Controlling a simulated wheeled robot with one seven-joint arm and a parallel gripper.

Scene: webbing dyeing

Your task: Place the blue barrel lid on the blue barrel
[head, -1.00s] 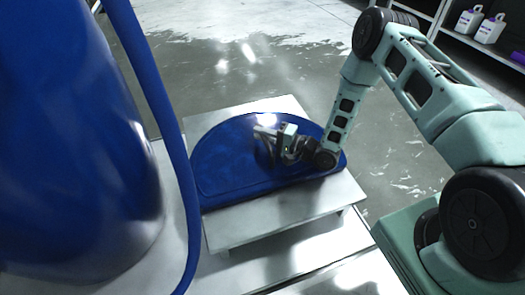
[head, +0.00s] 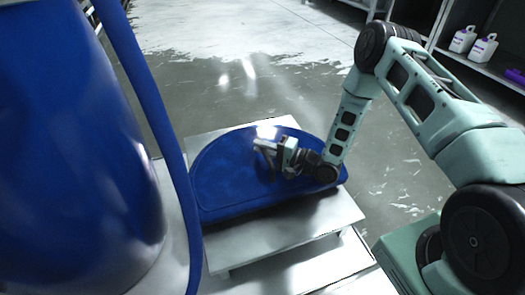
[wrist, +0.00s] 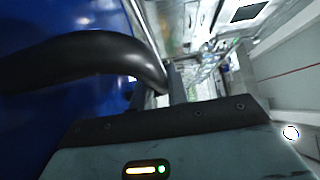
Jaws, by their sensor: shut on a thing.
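The blue barrel (head: 70,150) fills the left side of the head view, large and upright; its top is out of view. The blue barrel lid (head: 230,170) shows as a flat half-round panel over a low white stand to its right. My gripper (head: 271,152) is at the upper middle of the lid. It is shut on the lid's black curved handle (wrist: 85,55), which shows large in the wrist view beside the blue lid surface (wrist: 45,110). I cannot tell whether the lid touches the stand or hangs just above it.
The white stand (head: 270,235) sits under the lid. A shelf with white bottles (head: 482,48) stands at the back right. The grey floor (head: 220,80) behind the stand is clear.

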